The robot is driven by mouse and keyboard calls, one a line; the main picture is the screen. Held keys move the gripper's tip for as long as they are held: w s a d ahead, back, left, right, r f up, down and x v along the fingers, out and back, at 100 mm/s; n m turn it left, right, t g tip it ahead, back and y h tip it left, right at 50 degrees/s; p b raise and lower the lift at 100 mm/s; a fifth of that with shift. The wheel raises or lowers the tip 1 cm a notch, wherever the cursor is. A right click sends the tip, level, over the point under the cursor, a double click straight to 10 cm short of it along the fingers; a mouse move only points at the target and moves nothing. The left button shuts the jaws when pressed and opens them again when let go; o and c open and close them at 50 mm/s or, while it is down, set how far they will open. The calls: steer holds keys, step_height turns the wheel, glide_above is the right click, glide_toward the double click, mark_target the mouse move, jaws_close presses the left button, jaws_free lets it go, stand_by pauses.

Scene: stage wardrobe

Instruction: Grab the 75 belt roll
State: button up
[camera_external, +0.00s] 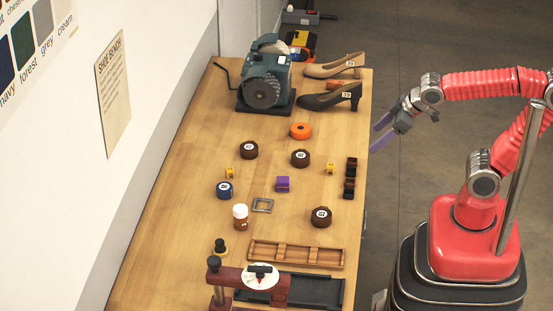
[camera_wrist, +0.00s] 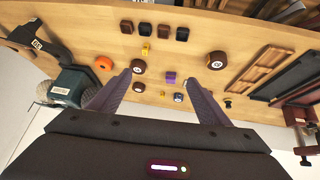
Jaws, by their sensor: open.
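Three dark brown belt rolls with round white labels lie on the wooden bench: one at centre-left (camera_external: 249,156), one at centre (camera_external: 301,162) and one farther toward the front (camera_external: 321,222). The label numbers are too small to read for certain, so I cannot tell which is 75. In the wrist view the centre roll (camera_wrist: 138,70) is by the left fingertip, the centre-left roll (camera_wrist: 138,89) is just below it, and the front roll (camera_wrist: 216,64) is at right. My gripper (camera_external: 376,135) is open and empty beside the bench's right edge; its fingers (camera_wrist: 164,82) show spread in the wrist view.
Dark brown blocks (camera_external: 350,188) stand near the right edge. Heeled shoes (camera_external: 330,98) and a green machine (camera_external: 265,80) are at the back.

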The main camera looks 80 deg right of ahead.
steer(key=w+d+f+t, duration=0.1)
steer(key=w+d, duration=0.3)
steer(key=w, duration=0.3)
steer(key=w+d+t+h, duration=0.1)
steer(key=w+d+t, duration=0.1)
steer(key=w+d, duration=0.35)
steer(key=w+d+f+t, duration=0.1)
steer(key=w+d, duration=0.2)
steer(key=w, duration=0.6)
steer(key=w+d+f+n+t+y, duration=0.1)
steer(key=w+d+f+n, duration=0.15)
steer(key=w+f, duration=0.35)
steer(key=t+y, duration=0.1)
steer(key=y, duration=0.2)
glide_toward(251, 147)
steer(key=s+r, duration=0.1)
steer(key=s+d+r, duration=0.1)
steer(key=s, duration=0.1)
steer(key=shift+s+d, duration=0.1)
steer(key=shift+d, duration=0.1)
steer(key=shift+f+y, duration=0.5)
steer(key=shift+a, duration=0.1)
steer(key=shift+x, duration=4.4)
steer(key=shift+r, duration=0.1)
